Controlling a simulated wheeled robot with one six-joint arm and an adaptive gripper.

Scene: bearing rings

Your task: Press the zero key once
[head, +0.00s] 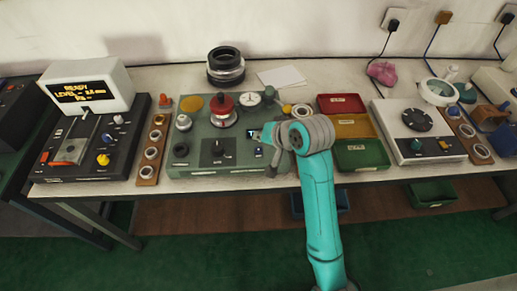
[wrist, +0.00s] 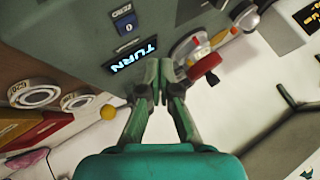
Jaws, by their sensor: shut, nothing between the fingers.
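The grey-green console (head: 190,150) stands in the middle of the bench. A small blue key (head: 252,154) sits low on its right side, near my gripper. In the wrist view the blue key (wrist: 128,27) lies under a small label that seems to read ZERO. A lit display (wrist: 135,57) reading TURN is between the key and my fingers. My gripper (wrist: 160,84) is shut and empty, its fingertips beside the display and apart from the key. In the head view my gripper (head: 263,134) is over the console's right part, partly hidden by my wrist.
A red handwheel (head: 222,104) and a black knob (head: 217,149) stand on the console. A yellow ball (wrist: 109,112) is close to my fingers. Red, yellow and green trays (head: 361,155) lie right. A black console (head: 95,165) with a display stands left.

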